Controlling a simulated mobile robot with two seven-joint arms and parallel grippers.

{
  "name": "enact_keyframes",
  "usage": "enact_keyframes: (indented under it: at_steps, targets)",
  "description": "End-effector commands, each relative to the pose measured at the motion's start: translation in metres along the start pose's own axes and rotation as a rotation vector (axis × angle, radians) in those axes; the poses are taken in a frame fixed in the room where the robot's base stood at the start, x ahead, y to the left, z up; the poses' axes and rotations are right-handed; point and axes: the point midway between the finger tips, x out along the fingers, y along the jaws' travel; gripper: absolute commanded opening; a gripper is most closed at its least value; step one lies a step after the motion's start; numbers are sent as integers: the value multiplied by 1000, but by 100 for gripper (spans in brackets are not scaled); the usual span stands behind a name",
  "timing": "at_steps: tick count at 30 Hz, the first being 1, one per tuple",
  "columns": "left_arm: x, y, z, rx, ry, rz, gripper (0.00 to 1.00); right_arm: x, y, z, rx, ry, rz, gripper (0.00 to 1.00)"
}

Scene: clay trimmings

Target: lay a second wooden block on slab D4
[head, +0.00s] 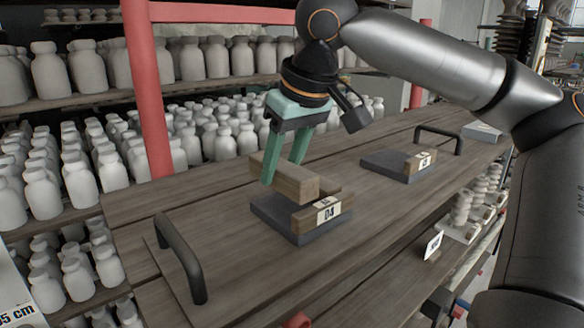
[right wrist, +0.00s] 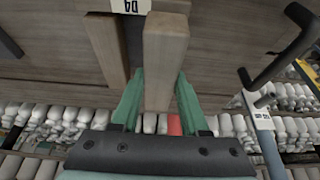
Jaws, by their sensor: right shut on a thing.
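Slab D4 (head: 272,214) is a dark grey slab on the plank worktop, with a white D4 label (head: 328,209) at its front right. A wooden block (head: 334,190) lies on it beside the label; a block lying below also shows in the right wrist view (right wrist: 106,48). My right gripper (head: 284,170) has green fingers shut on another wooden block (head: 290,182). That block is over the slab and seems slightly above it; contact is unclear. In the right wrist view the held block (right wrist: 164,55) sticks out lengthwise from between the fingers. My left gripper is out of view.
A similar grey slab (head: 378,162) with a labelled wooden piece lies further right. Black handles (head: 180,255) and (head: 440,134) rise from the worktop. Shelves of pale bottles (head: 190,60) and a red post (head: 147,90) stand behind. Bare planks lie between the slabs.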

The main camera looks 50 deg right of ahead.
Motion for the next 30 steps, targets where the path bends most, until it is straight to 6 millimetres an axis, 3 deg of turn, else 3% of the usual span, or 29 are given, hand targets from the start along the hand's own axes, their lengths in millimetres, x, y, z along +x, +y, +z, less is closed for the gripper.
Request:
enact_keyframes:
  at_steps: [7,18,30]
  targets:
    - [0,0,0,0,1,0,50,9,0,-18,0,0,1,0]
    - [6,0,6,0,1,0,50,36,0,-5,-2,1,0,0]
    - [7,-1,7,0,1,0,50,45,0,-1,-2,1,-1,0]
